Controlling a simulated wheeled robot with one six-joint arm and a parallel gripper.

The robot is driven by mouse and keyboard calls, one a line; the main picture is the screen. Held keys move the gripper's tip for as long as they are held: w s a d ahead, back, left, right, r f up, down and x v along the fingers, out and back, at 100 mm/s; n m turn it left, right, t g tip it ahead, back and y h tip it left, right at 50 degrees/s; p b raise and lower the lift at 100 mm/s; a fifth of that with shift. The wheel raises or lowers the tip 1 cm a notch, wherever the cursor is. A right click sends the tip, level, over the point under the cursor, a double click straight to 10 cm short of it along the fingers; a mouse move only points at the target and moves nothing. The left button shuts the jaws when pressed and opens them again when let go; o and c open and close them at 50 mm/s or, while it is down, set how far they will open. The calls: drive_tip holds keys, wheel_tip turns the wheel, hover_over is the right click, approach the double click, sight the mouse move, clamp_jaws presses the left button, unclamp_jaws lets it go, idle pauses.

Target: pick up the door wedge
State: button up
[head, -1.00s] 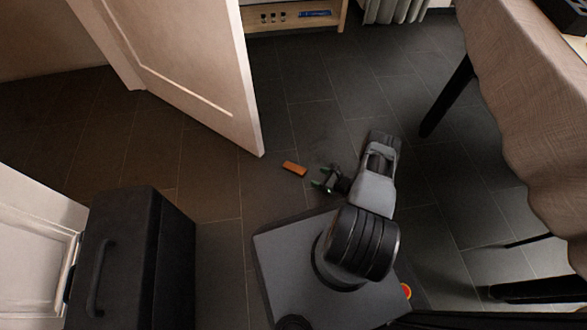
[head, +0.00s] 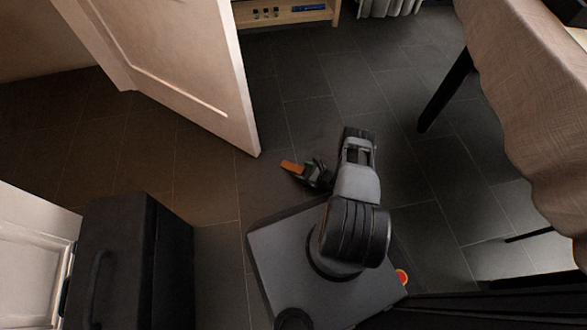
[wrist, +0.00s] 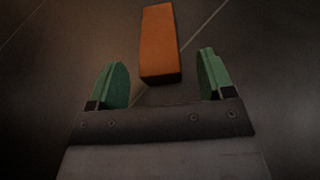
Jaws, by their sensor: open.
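The door wedge (head: 291,167) is an orange-brown block lying on the dark tiled floor, near the free edge of the open door. In the wrist view the wedge (wrist: 159,45) points lengthwise away from me, its near end just ahead of the gap between the fingers. My gripper (wrist: 163,80) is open, with a green-padded finger on each side and nothing held. In the head view my gripper (head: 309,172) is low by the wedge's right end and hides a little of it. I cannot tell its exact height above the floor.
An open white door (head: 185,75) stands just behind and left of the wedge. A black case (head: 130,265) with a handle is at the lower left. A cloth-covered table (head: 525,110) with dark legs is at the right. Floor between them is clear.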

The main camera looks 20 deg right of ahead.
drive_tip(key=shift+c, duration=0.2)
drive_tip(key=c, duration=1)
